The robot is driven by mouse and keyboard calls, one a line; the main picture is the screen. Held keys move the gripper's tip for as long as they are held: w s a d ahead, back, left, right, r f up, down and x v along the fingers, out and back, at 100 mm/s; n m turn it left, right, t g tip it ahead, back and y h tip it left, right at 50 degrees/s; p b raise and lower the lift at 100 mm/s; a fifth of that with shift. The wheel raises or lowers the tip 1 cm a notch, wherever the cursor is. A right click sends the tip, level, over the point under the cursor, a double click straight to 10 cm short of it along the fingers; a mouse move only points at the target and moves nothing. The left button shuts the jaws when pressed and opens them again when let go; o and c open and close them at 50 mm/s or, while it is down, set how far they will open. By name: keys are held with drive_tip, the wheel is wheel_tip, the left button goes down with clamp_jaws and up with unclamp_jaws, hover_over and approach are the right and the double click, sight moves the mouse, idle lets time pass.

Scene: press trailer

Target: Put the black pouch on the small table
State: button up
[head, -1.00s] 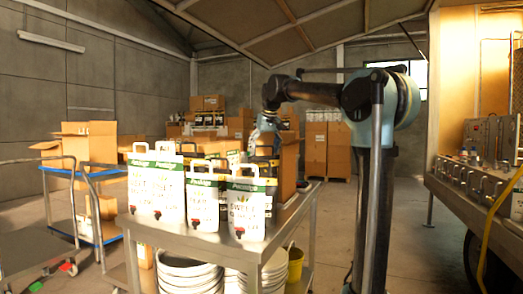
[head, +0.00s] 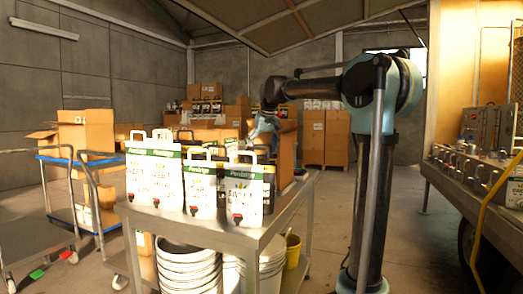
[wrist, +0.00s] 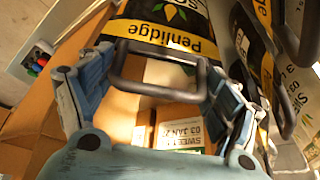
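A black pouch with a yellow "Penlidge" band (wrist: 165,36) and a dark loop handle lies under my gripper in the wrist view. My gripper (wrist: 160,75) is open, with one finger on each side of the handle. I cannot tell whether the fingers touch it. In the head view my gripper (head: 264,128) hangs low behind the white pouches, beside a cardboard box, partly hidden. Black pouches are mostly hidden there. A steel table (head: 240,237) carries the pouches. I cannot tell whether it is the small table.
Several white pouches with green bands (head: 153,180) stand on the table's near side. An open cardboard box (head: 286,155) stands at its right. More black pouches crowd the right of the wrist view. Buckets (head: 188,268) sit below, carts (head: 75,165) stand left and a trailer counter (head: 470,185) right.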

drive_tip(key=o, duration=0.4)
drive_tip(key=shift+c, duration=0.2)
drive_tip(key=v, duration=1.2)
drive_tip(key=shift+r, duration=0.1)
